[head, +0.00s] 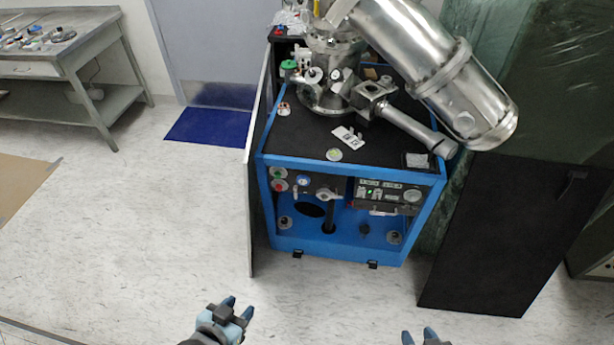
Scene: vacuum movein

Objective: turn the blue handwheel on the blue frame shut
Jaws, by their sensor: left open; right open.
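The blue frame (341,245) is a cart with a black top, standing in the middle of the head view. A small round blue-and-white part (302,181), which looks like the blue handwheel, sits at the upper left of its front panel. It is too small to tell how far it is turned. My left gripper (239,306) is open and empty, low in the view, in front of the frame and left of it. My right gripper (418,335) is open at the bottom edge, partly cut off. Both are well apart from the handwheel.
A green knob (278,172) and a red knob (280,185) sit just left of the blue part. Steel vacuum vessels (430,60) rise above the cart. A thin upright panel (250,190) borders its left side; a dark panel (515,235) stands right. Floor in front is clear.

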